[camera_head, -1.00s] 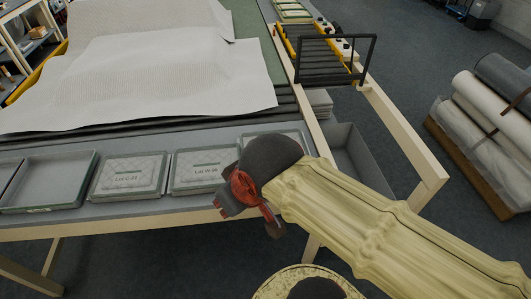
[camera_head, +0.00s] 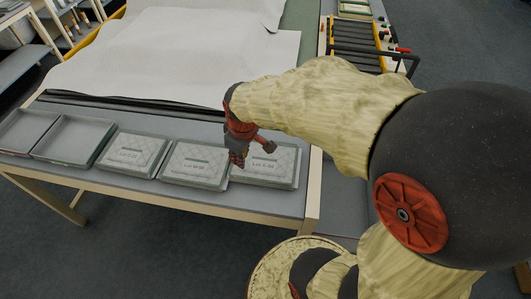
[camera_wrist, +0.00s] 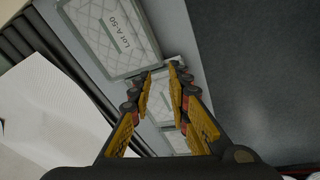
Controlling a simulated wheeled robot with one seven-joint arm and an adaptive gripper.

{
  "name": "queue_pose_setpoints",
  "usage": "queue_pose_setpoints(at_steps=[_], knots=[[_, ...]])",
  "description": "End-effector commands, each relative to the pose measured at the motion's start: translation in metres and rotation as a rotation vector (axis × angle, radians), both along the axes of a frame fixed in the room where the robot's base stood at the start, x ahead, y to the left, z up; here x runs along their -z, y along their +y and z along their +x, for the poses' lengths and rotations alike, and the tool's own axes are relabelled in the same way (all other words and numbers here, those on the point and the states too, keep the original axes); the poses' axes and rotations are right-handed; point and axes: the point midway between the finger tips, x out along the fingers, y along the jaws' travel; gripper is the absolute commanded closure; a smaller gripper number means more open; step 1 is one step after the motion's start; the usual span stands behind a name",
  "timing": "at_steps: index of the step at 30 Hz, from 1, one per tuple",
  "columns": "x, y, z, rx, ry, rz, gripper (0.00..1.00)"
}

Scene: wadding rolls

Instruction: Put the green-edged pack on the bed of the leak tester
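Three flat quilted packs in grey trays lie in a row along the table's front edge in the head view: Lot C-22 (camera_head: 130,154), a middle one (camera_head: 194,163) and Lot A-50 (camera_head: 268,166). Each shows a greenish strip or rim, so I cannot tell which is the green-edged pack. My gripper (camera_head: 237,160) is above the row, at the left end of Lot A-50. In the wrist view my gripper (camera_wrist: 161,68) is open and empty, with Lot A-50 (camera_wrist: 108,35) beyond its tips. A roller unit (camera_head: 357,38) with yellow sides and knobs, possibly the leak tester, stands at the upper right.
Two empty trays lie at the left of the row, one (camera_head: 72,139) beside Lot C-22. White sheet material (camera_head: 170,55) covers the table's back part. Dark floor (camera_head: 470,55) is clear at the right.

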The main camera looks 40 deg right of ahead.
Motion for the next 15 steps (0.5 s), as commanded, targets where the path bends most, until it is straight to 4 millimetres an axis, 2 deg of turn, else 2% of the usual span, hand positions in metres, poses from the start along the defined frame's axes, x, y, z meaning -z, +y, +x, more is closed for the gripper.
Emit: queue_pose_setpoints(at_steps=[3,6,12,15], knots=[[0.024,-0.025,0.013,-0.088,0.085,-0.010,0.82],[0.052,-0.042,0.016,-0.167,0.139,-0.012,0.82],[0.099,-0.064,0.011,-0.288,0.210,-0.003,0.82],[0.113,-0.069,0.007,-0.323,0.227,0.002,0.82]])
